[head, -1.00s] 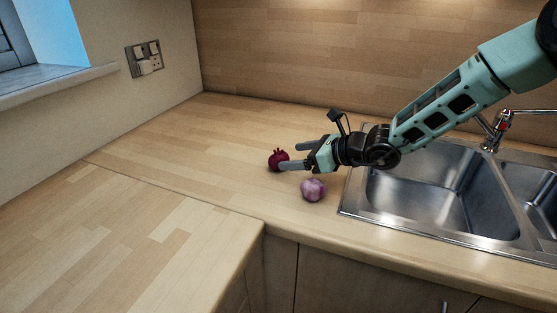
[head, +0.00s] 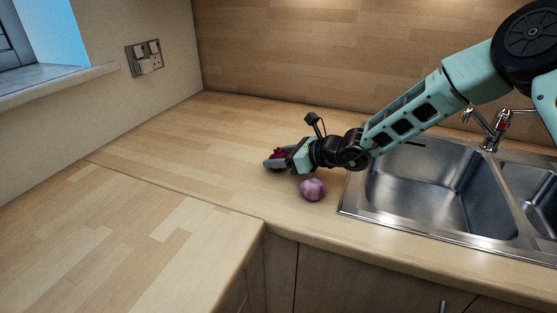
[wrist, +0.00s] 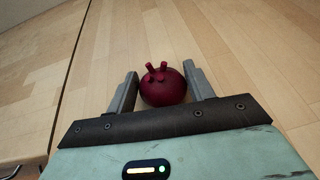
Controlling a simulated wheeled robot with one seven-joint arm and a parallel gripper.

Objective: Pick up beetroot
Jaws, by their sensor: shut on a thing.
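The beetroot (wrist: 163,88) is dark red with short stem stubs on top. In the wrist view it sits between the two grey fingers of my gripper (wrist: 160,92). In the head view the beetroot (head: 279,153) is mostly hidden by the fingers, low over the wooden worktop. My gripper (head: 278,159) points left and is shut on the beetroot. I cannot tell whether the beetroot still touches the worktop.
A purple round vegetable (head: 313,189), like an onion, lies on the worktop just in front of my gripper. A steel sink (head: 420,195) with a tap (head: 492,128) is to the right. The worktop (head: 170,140) to the left is clear.

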